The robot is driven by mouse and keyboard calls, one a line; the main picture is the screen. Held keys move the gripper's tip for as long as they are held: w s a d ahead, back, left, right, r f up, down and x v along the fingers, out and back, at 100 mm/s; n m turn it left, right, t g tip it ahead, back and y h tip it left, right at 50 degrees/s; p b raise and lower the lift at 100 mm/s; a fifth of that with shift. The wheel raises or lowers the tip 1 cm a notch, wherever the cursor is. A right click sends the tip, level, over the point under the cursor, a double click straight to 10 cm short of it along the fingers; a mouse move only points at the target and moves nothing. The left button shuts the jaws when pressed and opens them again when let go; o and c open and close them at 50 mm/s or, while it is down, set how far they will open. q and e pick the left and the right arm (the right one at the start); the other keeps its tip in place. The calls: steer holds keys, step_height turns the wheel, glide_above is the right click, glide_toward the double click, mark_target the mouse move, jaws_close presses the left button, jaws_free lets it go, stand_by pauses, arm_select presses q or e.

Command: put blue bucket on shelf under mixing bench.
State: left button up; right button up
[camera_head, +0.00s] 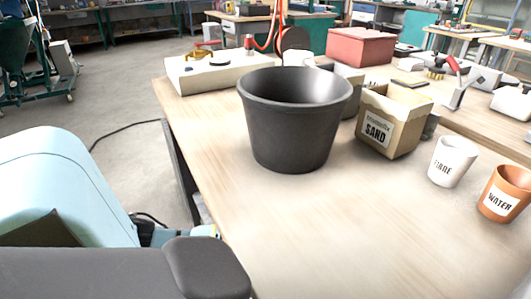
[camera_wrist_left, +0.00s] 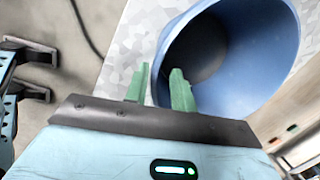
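The blue bucket (camera_wrist_left: 278,50) shows in the left wrist view, its mouth towards the camera and its inside dark. A pale, faceted surface (camera_wrist_left: 125,55) lies behind it; I cannot tell whether the bucket rests on it. My left gripper (camera_wrist_left: 161,78) has its two green fingers apart at the bucket's near left rim, one outside and one over the mouth. No firm grip on the rim shows. In the head view the mixing bench (camera_head: 290,225) has a wooden top; its underside, the blue bucket and the left fingers are hidden there. My right gripper is not in view.
A black bucket (camera_head: 292,130) stands on the bench, beside a sand box (camera_head: 395,125), a white cup (camera_head: 452,162) and an orange water cup (camera_head: 503,195). A flat pale device (camera_head: 215,72) sits at the far left corner. Floor is open left of the bench, with a cable on it.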

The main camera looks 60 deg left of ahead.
arm_select(q)
step_height(320, 180, up, 6)
steer(key=p, duration=0.1)
steer(key=shift+s+d+r+p, duration=0.2)
steer(key=shift+s+d+p, duration=0.15)
steer(key=shift+d, duration=0.1)
steer(key=s+d+f+n+t+h, duration=0.1)
steer(key=s+d+f+n+h, duration=0.15)
steer(key=s+d, duration=0.5)
steer(key=s+d+f+n+t+h, duration=0.2)
steer(key=s+d+f+n, duration=0.15)
steer(key=s+d, duration=0.45)
steer(key=s+d+r+n+t+y, duration=0.1)
steer(key=s+r+n+t, duration=0.1)
steer(key=s+n, duration=0.5)
steer(key=s+r, duration=0.1)
steer(key=s, duration=0.3)
steer(key=shift+s+d+r, duration=0.25)
steer(key=shift+s+r, duration=0.1)
steer(key=shift+r, duration=0.05)
